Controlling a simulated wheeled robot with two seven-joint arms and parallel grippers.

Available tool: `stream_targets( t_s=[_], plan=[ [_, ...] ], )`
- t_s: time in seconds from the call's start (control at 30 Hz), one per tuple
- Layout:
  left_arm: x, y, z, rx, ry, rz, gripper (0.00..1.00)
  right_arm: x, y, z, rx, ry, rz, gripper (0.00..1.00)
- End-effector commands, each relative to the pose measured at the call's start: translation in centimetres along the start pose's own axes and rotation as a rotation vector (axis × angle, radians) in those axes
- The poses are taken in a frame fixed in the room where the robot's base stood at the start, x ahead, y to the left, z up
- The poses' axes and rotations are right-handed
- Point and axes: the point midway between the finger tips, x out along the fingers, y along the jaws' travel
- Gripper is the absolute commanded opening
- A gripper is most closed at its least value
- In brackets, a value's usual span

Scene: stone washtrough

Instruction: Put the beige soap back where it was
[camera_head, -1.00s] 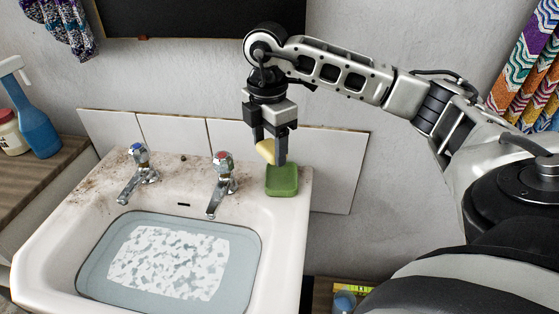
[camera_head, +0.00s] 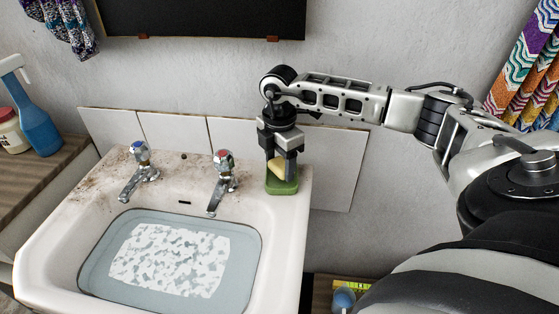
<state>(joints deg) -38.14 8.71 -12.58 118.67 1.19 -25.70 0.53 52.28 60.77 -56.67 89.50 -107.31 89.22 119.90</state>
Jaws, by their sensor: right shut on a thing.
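The beige soap (camera_head: 278,169) is a pale yellowish piece held tilted between the fingers of my right gripper (camera_head: 280,172). The gripper points down and is shut on it. The soap is just above or inside the green soap dish (camera_head: 283,187), at the right back corner of the white sink (camera_head: 240,188). I cannot tell whether the soap touches the dish, since the fingers hide part of both. My left gripper is not in view.
Two taps stand left of the dish, the nearer one red-topped (camera_head: 224,170), the other blue-topped (camera_head: 141,165). The basin holds water (camera_head: 200,245) with a white patch. White tiles (camera_head: 335,165) stand behind. A blue spray bottle (camera_head: 35,125) is at far left.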

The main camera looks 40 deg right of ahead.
Motion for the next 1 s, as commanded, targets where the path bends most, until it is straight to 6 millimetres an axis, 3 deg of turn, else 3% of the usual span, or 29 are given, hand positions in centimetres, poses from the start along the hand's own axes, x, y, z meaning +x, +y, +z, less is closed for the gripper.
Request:
stream_targets(
  t_s=[0.23, 0.27, 0.3, 0.33, 0.67, 0.77, 1.0],
  plan=[
    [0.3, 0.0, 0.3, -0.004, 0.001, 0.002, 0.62, 0.8, 0.0, 0.0, 0.0, 0.0, 0.0, 0.32],
    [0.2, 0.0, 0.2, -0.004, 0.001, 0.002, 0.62, 0.7, 0.0, 0.0, 0.0, 0.0, 0.0, 0.68],
    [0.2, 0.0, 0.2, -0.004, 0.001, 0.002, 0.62, 0.6, 0.0, 0.0, 0.0, 0.0, 0.0, 0.79],
    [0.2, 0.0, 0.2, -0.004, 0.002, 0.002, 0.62, 0.6, 0.0, 0.0, 0.0, 0.0, 0.0, 0.81],
    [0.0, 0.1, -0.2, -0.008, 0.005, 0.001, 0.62, 0.1, 0.0, 0.0, 0.001, 0.0, 0.001, 0.81],
    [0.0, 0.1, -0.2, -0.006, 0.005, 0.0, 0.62, -0.9, 0.1, 0.0, 0.001, 0.001, 0.004, 0.81],
    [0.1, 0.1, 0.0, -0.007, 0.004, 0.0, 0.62, -5.9, 0.1, 0.0, 0.001, 0.001, 0.006, 0.81]
  ],
)
